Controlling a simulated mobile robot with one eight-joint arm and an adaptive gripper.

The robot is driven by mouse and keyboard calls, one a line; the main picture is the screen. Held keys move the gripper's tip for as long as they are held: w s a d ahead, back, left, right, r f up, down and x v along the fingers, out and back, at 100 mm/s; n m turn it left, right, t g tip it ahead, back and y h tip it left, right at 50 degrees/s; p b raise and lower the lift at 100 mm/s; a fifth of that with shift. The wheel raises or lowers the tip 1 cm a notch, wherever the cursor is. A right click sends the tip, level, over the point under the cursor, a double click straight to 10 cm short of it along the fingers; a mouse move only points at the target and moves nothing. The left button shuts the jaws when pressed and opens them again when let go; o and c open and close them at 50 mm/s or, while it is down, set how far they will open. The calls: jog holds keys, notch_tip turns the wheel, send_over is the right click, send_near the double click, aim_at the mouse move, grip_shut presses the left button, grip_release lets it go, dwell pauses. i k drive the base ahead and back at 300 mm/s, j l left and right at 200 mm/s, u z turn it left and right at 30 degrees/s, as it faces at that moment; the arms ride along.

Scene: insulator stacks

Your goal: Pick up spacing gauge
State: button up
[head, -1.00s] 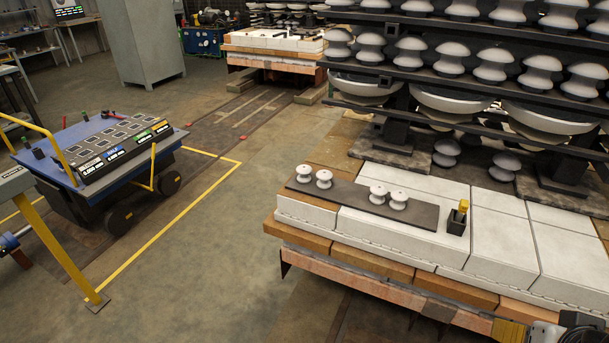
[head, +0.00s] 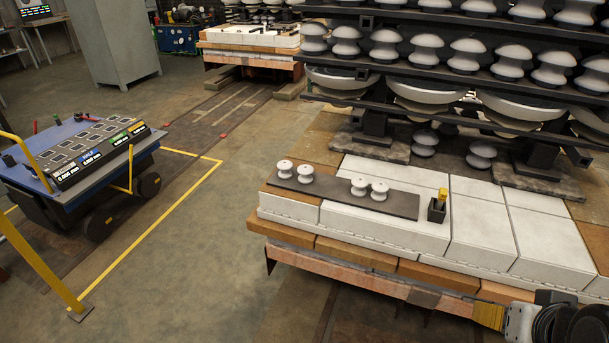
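A small yellow-topped piece (head: 442,194) stands upright in a black holder (head: 436,212) on the white blocks, right of the dark plate; I take it to be the spacing gauge, though its shape is too small to make out. The dark plate (head: 330,192) lies on the white blocks and carries several white spool-shaped insulators (head: 358,187) in two pairs.
A dark rack (head: 450,85) of grey insulators stands behind the block-topped bench (head: 480,235). A yellow-and-white item (head: 490,314) with black round parts is cut off at bottom right. A blue cart (head: 35,170) stands left. The floor between is clear.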

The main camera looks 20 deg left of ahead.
aim_at(443, 193)
jog(key=i+u, duration=0.25)
jog(key=i, duration=0.2)
jog(key=i+u, duration=0.3)
jog(key=i, duration=0.2)
